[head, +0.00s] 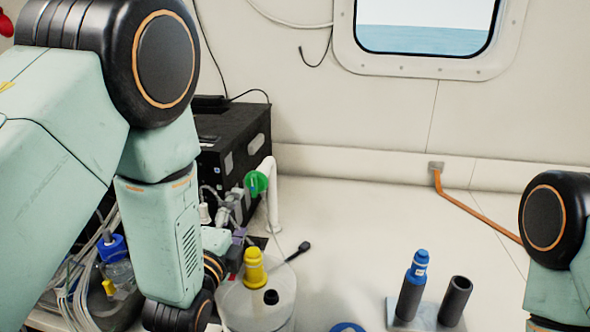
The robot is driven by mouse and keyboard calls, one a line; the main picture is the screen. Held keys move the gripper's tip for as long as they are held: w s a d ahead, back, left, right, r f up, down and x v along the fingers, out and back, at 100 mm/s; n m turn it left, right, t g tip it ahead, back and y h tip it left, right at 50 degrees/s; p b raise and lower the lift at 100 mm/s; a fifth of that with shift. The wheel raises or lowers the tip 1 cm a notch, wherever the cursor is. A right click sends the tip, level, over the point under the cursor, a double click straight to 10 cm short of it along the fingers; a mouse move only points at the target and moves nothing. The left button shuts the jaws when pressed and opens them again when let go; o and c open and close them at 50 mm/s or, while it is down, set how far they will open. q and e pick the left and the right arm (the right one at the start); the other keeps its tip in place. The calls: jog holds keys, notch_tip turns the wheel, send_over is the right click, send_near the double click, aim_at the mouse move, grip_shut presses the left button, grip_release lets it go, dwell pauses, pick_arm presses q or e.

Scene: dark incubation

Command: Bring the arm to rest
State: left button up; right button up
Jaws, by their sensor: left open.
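My left arm (160,240) comes in from the left, bends at a large black joint and drops toward the bench. Its wrist ends low, beside a translucent round vessel (258,306) with a yellow fitting. My left gripper (236,250) is open near the vessel's left side; its fingers are small and partly hidden, and I see nothing held in it. My right arm (552,250) shows only as a black joint and pale link at the right edge; its gripper is out of the picture.
A black equipment box (232,150) stands behind my left arm, with a white pipe and green knob (256,183). A blue-topped tube (413,285) and a dark empty-looking holder (455,300) stand front right. An orange cable (475,208) runs from the wall. The middle bench is clear.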

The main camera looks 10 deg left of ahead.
aim_at(254, 188)
pick_arm(q)
jog(key=w, duration=1.1)
jog(key=shift+d+r, duration=0.15)
jog(key=shift+d, duration=0.1)
jog(key=shift+w, duration=0.5)
jog(key=shift+s, duration=0.1)
